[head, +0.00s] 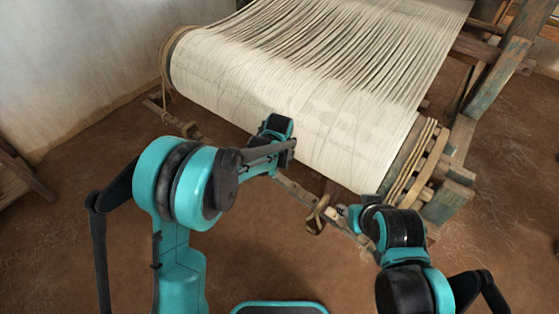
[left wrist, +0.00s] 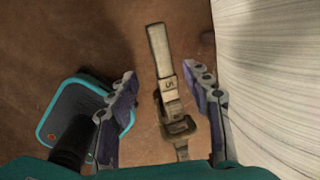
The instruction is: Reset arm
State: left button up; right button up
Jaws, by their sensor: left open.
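My left arm reaches in from the left in the head view, and its wrist hangs in front of the white warp roll (head: 290,100). Its fingers are hidden there. In the left wrist view my left gripper (left wrist: 160,76) is open, with its two fingers well apart and nothing held. A tan strap with a metal buckle (left wrist: 168,85) shows between the fingers, apparently beyond them. My right arm comes in from the lower right. My right gripper (head: 348,213) is near the roll's lower right edge, and its fingers are too small to read.
A wooden loom frame (head: 450,195) stands at the right end of the roll. A strap loop (head: 318,214) hangs at a bar below the roll, between my arms. Brown earth floor (head: 80,220) is open at the left, beside a pale wall (head: 70,60).

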pick_arm(q)
jog(key=s+a+r+n+t, duration=0.2)
jog(key=s+a+r+n, duration=0.85)
jog(key=r, duration=0.25)
jog(key=s+a+r+n+t, duration=0.1)
jog(key=s+a+n, duration=0.2)
jog(key=s+n, duration=0.4)
jog(key=s+a+n+t, duration=0.1)
jog(key=s+a+n, duration=0.2)
jog(key=s+n, duration=0.4)
jog(key=shift+s+a+r+n, duration=0.2)
jog(key=shift+a+r+n, duration=0.05)
jog(key=shift+r+n, duration=0.2)
dwell(0.8)
